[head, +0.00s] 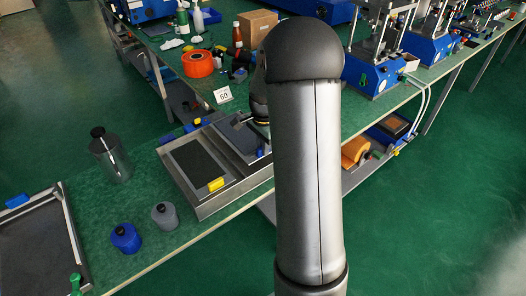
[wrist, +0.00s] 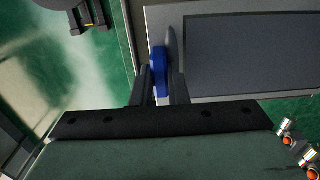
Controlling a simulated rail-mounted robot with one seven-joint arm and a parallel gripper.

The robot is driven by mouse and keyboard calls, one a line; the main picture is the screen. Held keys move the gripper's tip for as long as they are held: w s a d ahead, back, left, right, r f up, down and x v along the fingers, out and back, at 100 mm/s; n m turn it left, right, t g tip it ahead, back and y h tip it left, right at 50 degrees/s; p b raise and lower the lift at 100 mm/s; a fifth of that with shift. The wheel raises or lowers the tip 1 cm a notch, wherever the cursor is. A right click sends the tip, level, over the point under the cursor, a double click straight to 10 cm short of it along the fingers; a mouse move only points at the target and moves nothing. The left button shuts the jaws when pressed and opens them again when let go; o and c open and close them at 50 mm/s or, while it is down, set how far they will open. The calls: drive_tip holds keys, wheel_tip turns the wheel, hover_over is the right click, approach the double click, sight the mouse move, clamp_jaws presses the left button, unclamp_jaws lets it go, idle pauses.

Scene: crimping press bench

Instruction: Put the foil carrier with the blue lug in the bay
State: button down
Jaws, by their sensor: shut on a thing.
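In the wrist view, my gripper (wrist: 160,88) is shut on the blue lug (wrist: 159,70) at the edge of a foil carrier (wrist: 205,16). The carrier is a grey plate with a darker panel and runs out of frame to the right. In the head view, my arm hides the fingers and most of this area. A metal tray with two bays (head: 206,208) stands on the bench; its right bay is partly behind my arm. A grey plate shows there, but I cannot tell whether the held carrier rests on the bay floor.
The tray's left bay holds a dark panel with a yellow lug (head: 216,184). Another tray (head: 68,215) is at far left. Presses (head: 376,76) line the back right.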

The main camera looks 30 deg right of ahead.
drive_tip(key=shift+f, duration=1.6)
drive_tip(key=c, duration=1.8)
unclamp_jaws()
drive_tip(key=shift+f, duration=0.1)
drive_tip(key=shift+o, duration=0.5)
